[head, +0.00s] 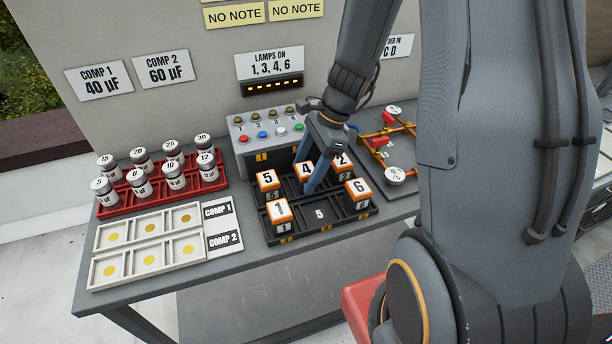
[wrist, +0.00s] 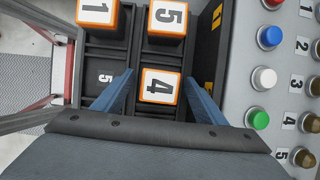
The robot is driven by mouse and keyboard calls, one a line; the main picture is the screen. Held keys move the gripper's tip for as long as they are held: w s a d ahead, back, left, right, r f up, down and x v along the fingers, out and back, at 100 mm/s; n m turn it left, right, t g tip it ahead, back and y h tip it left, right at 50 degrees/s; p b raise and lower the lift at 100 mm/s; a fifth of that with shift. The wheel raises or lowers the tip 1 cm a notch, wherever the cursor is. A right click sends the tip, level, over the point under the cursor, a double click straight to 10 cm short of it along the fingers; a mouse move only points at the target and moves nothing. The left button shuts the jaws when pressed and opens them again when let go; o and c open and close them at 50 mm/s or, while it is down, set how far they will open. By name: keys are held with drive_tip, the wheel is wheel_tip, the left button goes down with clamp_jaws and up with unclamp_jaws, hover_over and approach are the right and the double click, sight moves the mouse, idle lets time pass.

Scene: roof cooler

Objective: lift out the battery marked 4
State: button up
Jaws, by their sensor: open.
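The battery marked 4 (head: 306,168) is a block with a white, orange-edged top, standing in the black tray (head: 320,230). It also shows in the wrist view (wrist: 159,84). My gripper (head: 308,176) reaches down over it from above, with blue fingers. In the wrist view my gripper (wrist: 158,92) is open, one finger on each side of battery 4, with a visible gap at the left finger. Battery 4's lower part is hidden, so I cannot tell how deep the fingers reach.
In the same tray stand battery 5 (head: 268,179), battery 1 (head: 279,210), battery 2 (head: 344,160) and battery 6 (head: 358,187). A front cell marked 5 is empty. A button box (head: 262,128) stands close behind. A red rack (head: 150,200) of capacitors is at left.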

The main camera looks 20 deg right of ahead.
drive_tip(key=c, duration=1.4)
